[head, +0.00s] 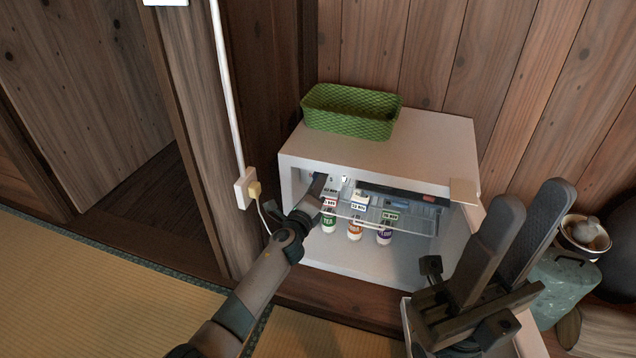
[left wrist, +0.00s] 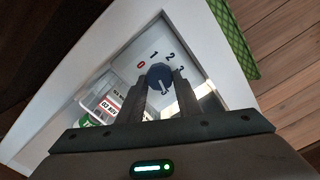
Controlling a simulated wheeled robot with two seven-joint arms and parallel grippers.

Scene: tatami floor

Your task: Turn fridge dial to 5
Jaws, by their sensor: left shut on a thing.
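The white fridge (head: 420,135) stands open against the wooden wall. My left gripper (head: 319,186) reaches inside its upper left part. In the left wrist view the round dark blue dial (left wrist: 160,76) sits between the two fingers of my left gripper (left wrist: 160,88), which is shut on it. A red 0 and the figures 1, 2 and 3 show around the dial; further figures are hidden, and I cannot tell its exact setting. The dial is not clear in the head view. My right gripper (head: 533,197) is open and empty, in front of the fridge's right side.
A green woven basket (head: 350,112) sits on top of the fridge. Several labelled bottles and cartons (head: 355,228) stand inside around a clear shelf (head: 405,220). A wall plug (head: 250,190) is left of the fridge. A green jar (head: 558,280) and pots stand at the right.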

